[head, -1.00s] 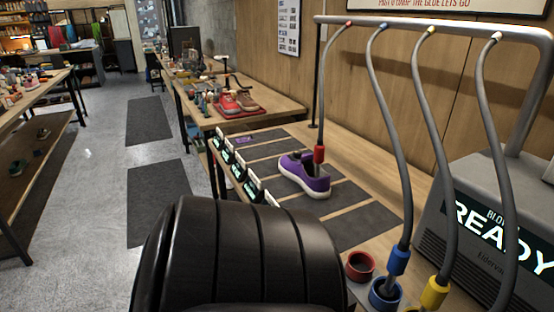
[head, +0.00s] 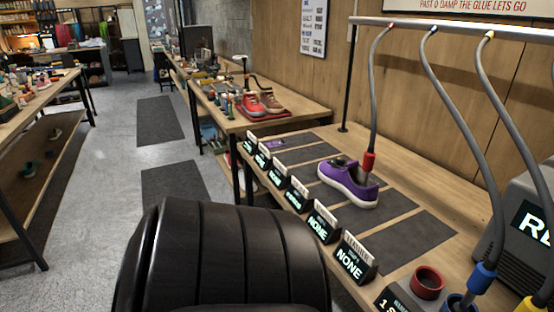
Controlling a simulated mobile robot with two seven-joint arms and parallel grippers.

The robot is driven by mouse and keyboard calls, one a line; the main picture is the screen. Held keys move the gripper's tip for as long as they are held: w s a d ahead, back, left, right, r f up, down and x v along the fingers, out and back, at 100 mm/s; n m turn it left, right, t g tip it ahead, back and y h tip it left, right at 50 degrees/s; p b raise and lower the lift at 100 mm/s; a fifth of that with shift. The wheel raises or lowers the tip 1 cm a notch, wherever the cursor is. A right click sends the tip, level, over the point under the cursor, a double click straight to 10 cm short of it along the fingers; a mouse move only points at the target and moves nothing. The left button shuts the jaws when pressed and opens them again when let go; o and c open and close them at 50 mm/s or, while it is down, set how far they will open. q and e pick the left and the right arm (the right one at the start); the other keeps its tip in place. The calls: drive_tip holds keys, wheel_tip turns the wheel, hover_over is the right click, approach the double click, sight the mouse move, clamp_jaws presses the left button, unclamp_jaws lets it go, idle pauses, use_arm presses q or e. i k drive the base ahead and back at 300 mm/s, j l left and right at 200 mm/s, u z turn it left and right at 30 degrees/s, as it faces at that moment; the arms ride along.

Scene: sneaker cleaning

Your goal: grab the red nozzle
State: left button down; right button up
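The red nozzle (head: 369,162) hangs at the end of a grey hose, pointing down. Its tip is at the opening of the purple sneaker (head: 345,185), and I cannot tell whether they touch. The sneaker rests on a dark mat strip on the wooden bench. The red holder cup (head: 428,283) at the bench's near right stands empty. Neither of my grippers shows in the head view. A large black ribbed shape, likely part of my own body, fills the bottom middle and hides the near floor.
The blue nozzle (head: 482,277) and yellow nozzle (head: 541,298) hang low at the right, below the overhead rail (head: 450,30). Small signs, one reading NONE (head: 351,262), line the bench's left edge. The floor aisle at left is open.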

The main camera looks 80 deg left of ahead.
sight(369, 155)
drive_tip(key=u, duration=2.4)
